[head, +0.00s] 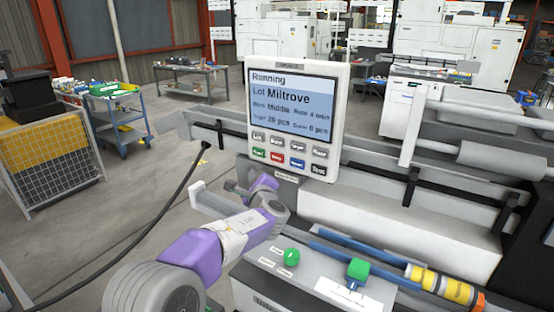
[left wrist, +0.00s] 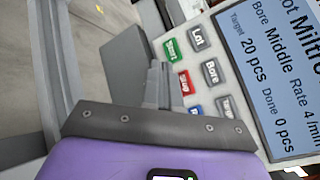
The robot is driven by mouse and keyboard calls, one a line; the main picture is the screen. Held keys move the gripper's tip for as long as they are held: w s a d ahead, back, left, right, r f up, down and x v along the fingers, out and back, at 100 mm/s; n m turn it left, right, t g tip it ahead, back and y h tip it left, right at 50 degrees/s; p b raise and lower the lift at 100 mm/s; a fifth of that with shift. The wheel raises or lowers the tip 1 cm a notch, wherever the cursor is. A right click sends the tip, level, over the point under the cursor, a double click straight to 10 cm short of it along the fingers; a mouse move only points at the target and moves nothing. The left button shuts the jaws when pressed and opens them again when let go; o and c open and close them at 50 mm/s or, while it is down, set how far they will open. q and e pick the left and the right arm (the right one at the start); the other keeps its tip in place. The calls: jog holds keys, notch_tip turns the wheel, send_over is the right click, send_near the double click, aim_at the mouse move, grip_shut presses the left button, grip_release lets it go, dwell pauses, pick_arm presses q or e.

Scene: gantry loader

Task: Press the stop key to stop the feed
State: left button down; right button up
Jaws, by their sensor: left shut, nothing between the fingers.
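The control panel (head: 336,120) stands upright, its screen (head: 290,100) reading "Running", lot Miltrove, target 20 pcs, done 0 pcs. The red stop key (head: 277,158) is in the bottom key row, between the green start key (head: 259,153) and the blue key (head: 298,164). In the left wrist view the stop key (left wrist: 184,83) shows just right of my fingers. My left gripper (head: 231,186) is shut and empty, below and left of the keys in the head view. Its fingers (left wrist: 158,82) look apart from the stop key, but the depth gap is hard to judge. My right gripper is not in view.
The machine bed (head: 400,215) runs behind and right of the panel. A black cable (head: 160,220) hangs at left. A blue cart (head: 120,125) stands farther off.

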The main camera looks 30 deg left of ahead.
pick_arm(q)
jog(key=p, duration=0.5)
send_near(271, 156)
jog(key=w+a, duration=0.1)
jog(key=a, duration=0.3)
jog(key=shift+w+d+f+p, duration=0.1)
jog(key=shift+w+f+p, duration=0.2)
jog(key=shift+w, duration=0.65)
jog(key=shift+w, duration=0.15)
dwell(0.6)
jog(key=shift+w, duration=0.3)
jog(key=shift+w+d, duration=0.1)
jog(key=shift+w, duration=0.25)
dwell(0.6)
jog(key=shift+s+b, duration=0.8)
jog(key=shift+b, duration=0.1)
